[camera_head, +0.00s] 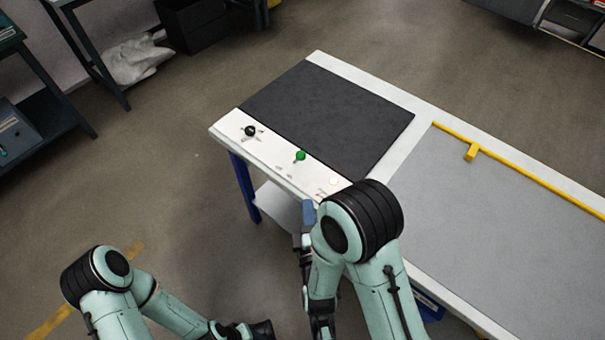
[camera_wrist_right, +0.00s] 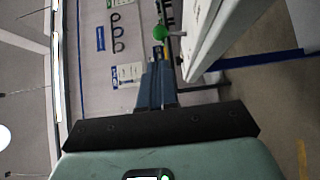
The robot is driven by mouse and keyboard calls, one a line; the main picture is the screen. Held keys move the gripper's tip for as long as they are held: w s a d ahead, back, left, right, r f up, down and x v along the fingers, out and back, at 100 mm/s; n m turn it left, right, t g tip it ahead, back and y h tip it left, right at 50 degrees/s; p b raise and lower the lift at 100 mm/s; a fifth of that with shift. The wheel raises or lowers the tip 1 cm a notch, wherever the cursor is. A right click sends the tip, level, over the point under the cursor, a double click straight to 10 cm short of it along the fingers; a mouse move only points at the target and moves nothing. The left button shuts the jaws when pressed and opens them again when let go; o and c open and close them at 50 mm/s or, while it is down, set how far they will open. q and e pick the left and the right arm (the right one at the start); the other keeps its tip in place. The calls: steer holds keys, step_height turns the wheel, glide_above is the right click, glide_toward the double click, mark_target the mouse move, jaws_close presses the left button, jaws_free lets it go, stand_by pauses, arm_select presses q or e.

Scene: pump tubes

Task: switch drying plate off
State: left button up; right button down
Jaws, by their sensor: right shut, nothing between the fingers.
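The drying plate (camera_head: 330,115) is a dark flat slab set in the white table top. Along its near-left edge runs a white control panel (camera_head: 272,150) with a black knob (camera_head: 250,131), a green knob (camera_head: 300,155) and a small pale light (camera_head: 333,181). My right gripper (camera_head: 308,210) is beside the table's near edge, apart from the green knob. In the right wrist view its blue fingers (camera_wrist_right: 158,88) are shut and empty, and the green knob (camera_wrist_right: 160,33) shows beyond their tips. My left arm is at the bottom left; its gripper cannot be made out.
A grey work surface (camera_head: 500,220) with a yellow rail (camera_head: 520,170) extends to the right. The table edge (camera_wrist_right: 215,40) is close to the right fingers in the wrist view. Dark shelving (camera_head: 40,80) stands at the far left. Open floor lies left of the table.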

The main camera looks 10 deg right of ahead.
mark_target(301, 160)
steer(key=w+b, duration=0.1)
steer(key=w, duration=0.3)
steer(key=w+d+b, duration=0.1)
steer(key=w, duration=0.3)
steer(key=w+b, duration=0.2)
steer(key=w, duration=0.2)
steer(key=shift+w+d, duration=0.2)
arm_select(q)
steer(key=w+a+f+t, duration=0.1)
steer(key=w+f, duration=0.2)
steer(key=f, duration=0.1)
steer(key=shift+w+f, duration=0.25)
steer(key=shift+f, duration=0.15)
